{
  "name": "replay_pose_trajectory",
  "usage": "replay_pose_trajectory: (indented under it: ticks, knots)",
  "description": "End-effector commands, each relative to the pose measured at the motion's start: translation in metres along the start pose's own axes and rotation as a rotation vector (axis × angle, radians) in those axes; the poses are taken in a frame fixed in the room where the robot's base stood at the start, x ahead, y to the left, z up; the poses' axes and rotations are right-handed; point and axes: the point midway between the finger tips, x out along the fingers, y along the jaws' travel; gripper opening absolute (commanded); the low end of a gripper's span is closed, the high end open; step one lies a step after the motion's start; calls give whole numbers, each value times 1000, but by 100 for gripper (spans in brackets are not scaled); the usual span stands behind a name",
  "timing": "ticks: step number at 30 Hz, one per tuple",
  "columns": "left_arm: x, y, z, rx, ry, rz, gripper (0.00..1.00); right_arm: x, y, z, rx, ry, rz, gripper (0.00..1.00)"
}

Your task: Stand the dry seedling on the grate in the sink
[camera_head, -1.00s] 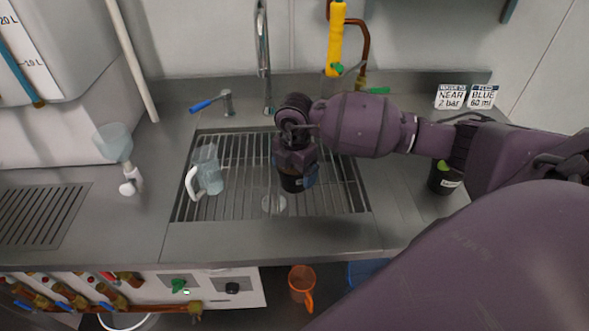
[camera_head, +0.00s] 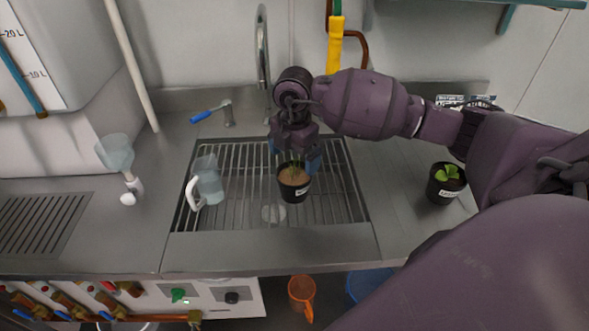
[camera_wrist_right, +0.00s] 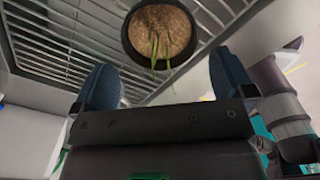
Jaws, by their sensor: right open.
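A black pot with pale brown soil and thin drooping green leaves, the dry seedling (camera_head: 293,188), stands upright on the metal grate (camera_head: 238,199) in the sink. It also shows in the right wrist view (camera_wrist_right: 160,36), just beyond the fingertips. My right gripper (camera_head: 295,158) is right behind the pot, open, with its blue fingers apart. In the right wrist view the gripper (camera_wrist_right: 165,85) has nothing between its fingers. My left gripper is not in view.
A clear jug (camera_head: 208,184) stands on the grate to the left. Another potted seedling (camera_head: 445,183) with broad green leaves stands on the counter to the right. The tap (camera_head: 262,55) rises behind the sink. An orange jug (camera_head: 302,292) is below the counter.

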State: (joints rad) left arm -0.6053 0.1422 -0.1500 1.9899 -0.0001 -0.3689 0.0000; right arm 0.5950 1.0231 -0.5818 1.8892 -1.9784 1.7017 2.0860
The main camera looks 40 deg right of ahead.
Motion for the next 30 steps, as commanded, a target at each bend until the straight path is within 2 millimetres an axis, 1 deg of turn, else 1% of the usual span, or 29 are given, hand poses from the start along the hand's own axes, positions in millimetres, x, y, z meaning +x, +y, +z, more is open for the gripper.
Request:
replay_pose_trajectory:
  ticks: [1,3,6,9,14,30]
  knots:
    - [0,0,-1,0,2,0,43,-10,1,0,-1,-2,3,100]
    - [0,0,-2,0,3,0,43,-20,0,0,-1,-2,3,100]
    - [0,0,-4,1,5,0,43,-30,0,0,0,-1,1,100]
    - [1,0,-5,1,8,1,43,-36,0,0,0,0,1,100]
    - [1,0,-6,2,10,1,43,-39,0,0,0,0,0,100]
    - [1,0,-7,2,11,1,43,-39,0,0,0,0,0,100]
